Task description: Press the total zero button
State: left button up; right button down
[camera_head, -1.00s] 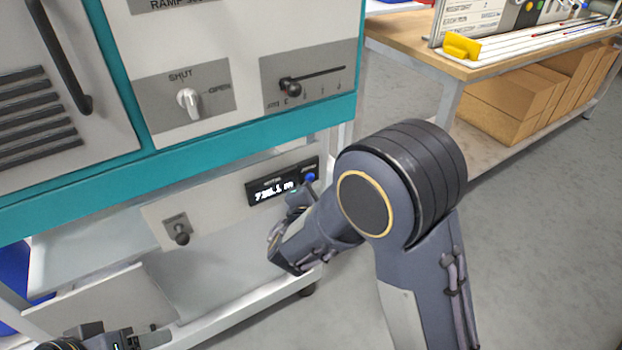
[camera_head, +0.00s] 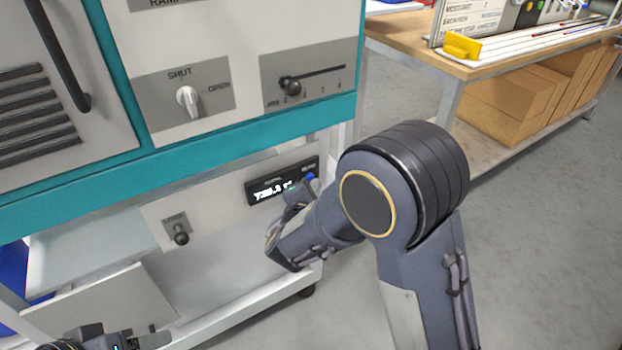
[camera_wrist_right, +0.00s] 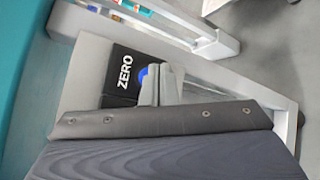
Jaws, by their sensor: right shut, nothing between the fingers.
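The zero button is a blue round button (camera_head: 310,176) at the right end of a black counter display (camera_head: 270,187) on the white lower panel. In the right wrist view the blue button (camera_wrist_right: 142,77) sits beside the word ZERO on a black plate (camera_wrist_right: 122,78), partly hidden by the fingers. My right gripper (camera_head: 297,193) is shut and empty, its tips right at the button; I cannot tell whether they touch it. The fingers also show in the right wrist view (camera_wrist_right: 160,85). My left gripper (camera_head: 130,340) is at the bottom left, partly cut off.
A teal-framed machine front stands above, with a SHUT/OPEN knob (camera_head: 188,101) and a slider lever (camera_head: 290,86). A small black knob (camera_head: 181,238) is on the lower panel. A wooden bench (camera_head: 410,35) with cardboard boxes (camera_head: 510,105) below stands right. The floor between is clear.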

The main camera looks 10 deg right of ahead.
jog(key=shift+w+a, duration=0.15)
jog(key=shift+w, duration=0.2)
dwell(0.4)
jog(key=shift+s+b, duration=0.1)
jog(key=shift+b, duration=0.2)
jog(key=shift+s+d+b, duration=0.3)
jog(key=shift+s, duration=0.35)
jog(key=s, duration=0.1)
jog(key=s+d+b, duration=0.1)
jog(key=s, duration=0.2)
jog(key=shift+s+d, duration=0.35)
jog(key=shift+s, duration=0.05)
dwell(0.6)
